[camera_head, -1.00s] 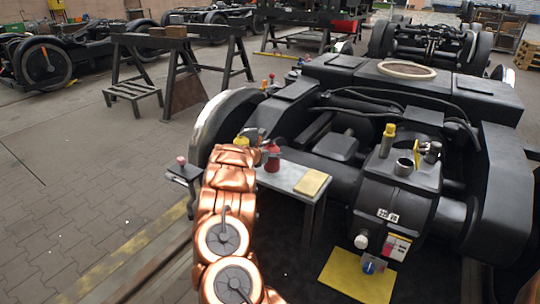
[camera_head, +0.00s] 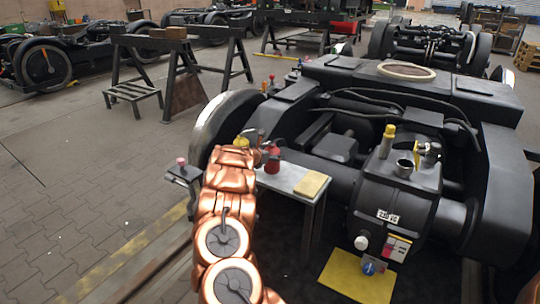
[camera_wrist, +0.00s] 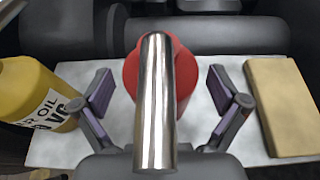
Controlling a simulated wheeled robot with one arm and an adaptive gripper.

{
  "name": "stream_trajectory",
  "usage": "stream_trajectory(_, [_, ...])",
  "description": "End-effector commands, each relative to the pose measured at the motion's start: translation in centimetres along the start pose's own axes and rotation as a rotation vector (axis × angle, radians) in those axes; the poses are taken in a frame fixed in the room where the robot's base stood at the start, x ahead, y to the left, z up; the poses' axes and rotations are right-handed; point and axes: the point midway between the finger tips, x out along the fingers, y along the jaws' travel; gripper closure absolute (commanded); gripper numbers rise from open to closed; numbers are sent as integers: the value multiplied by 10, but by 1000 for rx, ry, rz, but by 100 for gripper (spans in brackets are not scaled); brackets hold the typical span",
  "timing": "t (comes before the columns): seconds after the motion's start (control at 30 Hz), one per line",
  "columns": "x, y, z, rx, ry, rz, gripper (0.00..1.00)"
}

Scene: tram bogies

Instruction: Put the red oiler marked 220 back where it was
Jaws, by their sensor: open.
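A red oiler (camera_head: 272,163) stands on a small white table (camera_head: 290,177) beside the bogie. It also shows in the wrist view (camera_wrist: 131,72), behind a shiny metal tube (camera_wrist: 155,105) that looks like its spout. No 220 mark can be read on it. My gripper (camera_wrist: 160,105) is open, with one finger on each side of the red oiler and visible gaps between. In the head view my gripper (camera_head: 262,148) is small and partly hidden by my arm.
A yellow oil bottle (camera_wrist: 35,92) stands close to my left finger. A tan block (camera_wrist: 281,105) lies right of the fingers on the table. A small stand with a pink-topped item (camera_head: 181,162) is left of my arm. Bogie parts (camera_head: 395,195) stand close on the right.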

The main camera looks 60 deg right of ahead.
Motion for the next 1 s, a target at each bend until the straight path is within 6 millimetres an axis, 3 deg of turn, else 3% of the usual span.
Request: stream_trajectory(1.0, [-105,1,1,0,2,3,2])
